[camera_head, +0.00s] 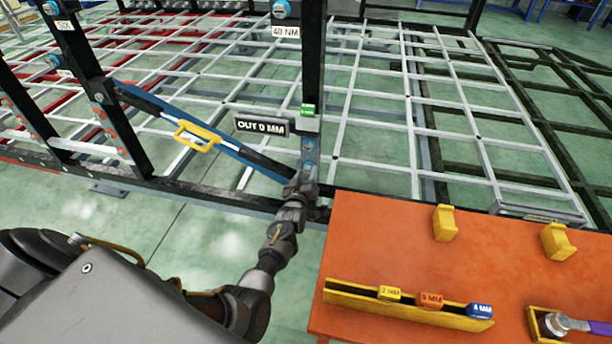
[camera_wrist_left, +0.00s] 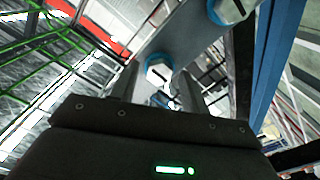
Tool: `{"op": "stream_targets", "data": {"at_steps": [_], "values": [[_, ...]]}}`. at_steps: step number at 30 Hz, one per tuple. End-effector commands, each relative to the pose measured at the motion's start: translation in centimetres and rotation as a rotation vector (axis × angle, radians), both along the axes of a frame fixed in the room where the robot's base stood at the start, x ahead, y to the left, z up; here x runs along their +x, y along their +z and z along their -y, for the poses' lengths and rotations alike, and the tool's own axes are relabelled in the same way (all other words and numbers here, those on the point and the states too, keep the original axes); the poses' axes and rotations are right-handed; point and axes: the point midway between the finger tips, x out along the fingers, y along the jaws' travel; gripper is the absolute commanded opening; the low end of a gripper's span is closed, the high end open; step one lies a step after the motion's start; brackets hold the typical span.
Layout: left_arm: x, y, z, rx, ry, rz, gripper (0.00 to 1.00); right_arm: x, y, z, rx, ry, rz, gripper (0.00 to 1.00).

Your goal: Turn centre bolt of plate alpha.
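A grey plate (camera_head: 310,158) is fixed low on a black upright post, with blue-collared bolts one above the other. In the left wrist view a white hex bolt head (camera_wrist_left: 160,71) with a black line and blue collar shows between my fingers. Another such bolt (camera_wrist_left: 230,10) is at the top right. I cannot tell which is the centre bolt. My left gripper (camera_head: 303,180) is at the plate's lower end. Its fingers (camera_wrist_left: 158,88) are apart, one on each side of the bolt head; contact is not visible. My right gripper is out of view.
A display (camera_head: 262,126) reading "OUT 0 MM" is beside the post. A blue diagonal bar with a yellow handle (camera_head: 197,137) is to the left. An orange table (camera_head: 400,265) on the right holds a tray of marked shims (camera_head: 430,299), yellow blocks and a purple-handled tool (camera_head: 566,324).

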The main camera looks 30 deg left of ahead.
Motion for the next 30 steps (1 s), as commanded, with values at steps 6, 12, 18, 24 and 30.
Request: {"op": "stream_targets", "data": {"at_steps": [6,12,18,24,30], "values": [[-0.03,-0.02,0.01,0.0,0.0,0.0,0.16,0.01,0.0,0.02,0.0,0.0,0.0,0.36],[-0.04,-0.04,0.0,0.002,0.0,-0.001,0.04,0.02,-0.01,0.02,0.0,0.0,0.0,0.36],[-0.05,-0.06,0.02,0.041,-0.001,-0.011,0.04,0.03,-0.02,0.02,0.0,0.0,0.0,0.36],[-0.07,-0.1,-0.04,0.152,-0.001,-0.04,0.04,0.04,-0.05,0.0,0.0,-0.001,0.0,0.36],[-0.1,-0.15,-0.04,0.323,-0.001,-0.086,0.04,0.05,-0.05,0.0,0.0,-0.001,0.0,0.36]]}}
